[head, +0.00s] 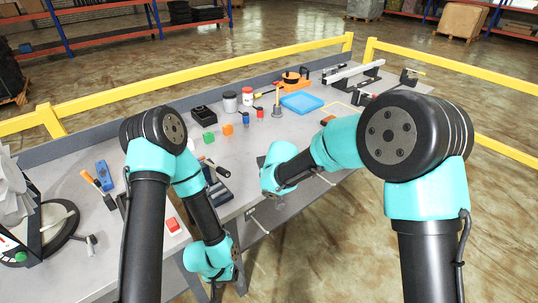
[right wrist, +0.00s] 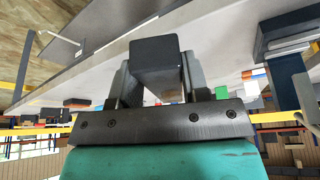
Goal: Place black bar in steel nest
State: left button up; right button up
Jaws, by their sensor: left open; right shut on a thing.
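The black bar (right wrist: 155,60) is clamped between the two fingers of my right gripper (right wrist: 158,75) in the right wrist view, its dark end face toward the camera. In the head view my right gripper (head: 263,163) is above the bench's front part, mostly hidden by its own wrist. My left gripper (head: 237,262) is low by the bench's front edge; its fingers are hard to make out. A dark slate block (head: 218,190), possibly the steel nest, sits near the front edge, left of the right gripper. The left arm partly covers it.
A blue tray (head: 302,103) lies farther back. A red button box (head: 172,226) is at the front left. A yellow rail (head: 230,72) runs behind the bench.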

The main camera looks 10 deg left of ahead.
jog(key=shift+a, duration=0.1)
dwell(0.3)
jog(key=w+a, duration=0.1)
jog(key=w, duration=0.4)
jog(key=w+a+f, duration=0.1)
jog(key=w, duration=0.4)
jog(key=w+a, duration=0.1)
jog(key=w, duration=0.4)
jog(key=shift+f, duration=0.2)
jog(key=shift+w, duration=0.15)
jog(key=shift+w+a+f, duration=0.1)
jog(key=shift+w+f, duration=0.05)
jog(key=shift+f, duration=1.6)
jog(key=shift+f, duration=0.15)
jog(key=o, duration=1.1)
